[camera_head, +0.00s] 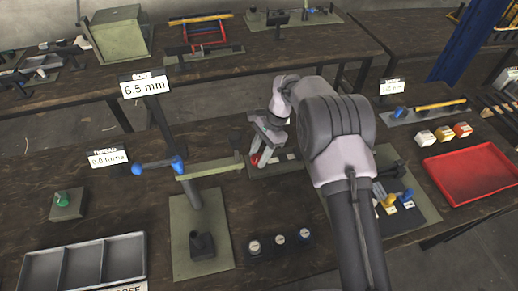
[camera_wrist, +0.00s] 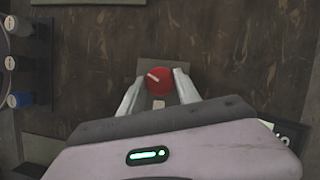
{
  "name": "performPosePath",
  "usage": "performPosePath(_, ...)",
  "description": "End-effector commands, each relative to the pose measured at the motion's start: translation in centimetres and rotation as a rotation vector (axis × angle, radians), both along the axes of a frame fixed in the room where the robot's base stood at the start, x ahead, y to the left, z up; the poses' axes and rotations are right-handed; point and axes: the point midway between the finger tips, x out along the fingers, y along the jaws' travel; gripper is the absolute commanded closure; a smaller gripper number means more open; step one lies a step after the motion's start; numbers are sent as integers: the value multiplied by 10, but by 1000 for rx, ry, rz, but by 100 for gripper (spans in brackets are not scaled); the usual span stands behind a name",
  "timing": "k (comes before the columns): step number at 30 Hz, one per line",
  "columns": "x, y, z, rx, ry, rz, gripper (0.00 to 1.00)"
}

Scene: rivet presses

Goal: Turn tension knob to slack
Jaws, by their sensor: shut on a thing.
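The tension knob (camera_wrist: 159,80) is a round red dial with a white pointer line on a grey plate. In the wrist view its line slants from upper left to lower right. My gripper (camera_wrist: 159,79) has one pale finger on each side of the knob and is shut on it. In the head view the red knob (camera_head: 254,159) shows as a small patch at the fingertips of my gripper (camera_head: 260,155), partly hidden. A small pale tag (camera_wrist: 158,104) sits between the fingers just below the knob; I cannot read it.
A press with a blue-ended handle (camera_head: 158,166) stands to the left on a green base. A red tray (camera_head: 472,173) and small boxes lie to the right. Several round gauges (camera_head: 280,240) sit in front. A grey divided bin (camera_head: 85,268) is at the lower left.

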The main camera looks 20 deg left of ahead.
Motion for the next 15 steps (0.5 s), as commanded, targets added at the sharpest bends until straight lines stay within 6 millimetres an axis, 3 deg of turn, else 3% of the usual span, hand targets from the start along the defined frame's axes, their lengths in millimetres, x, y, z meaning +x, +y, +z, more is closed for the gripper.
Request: performPosePath(15,1,2,0,1,0,375,100)
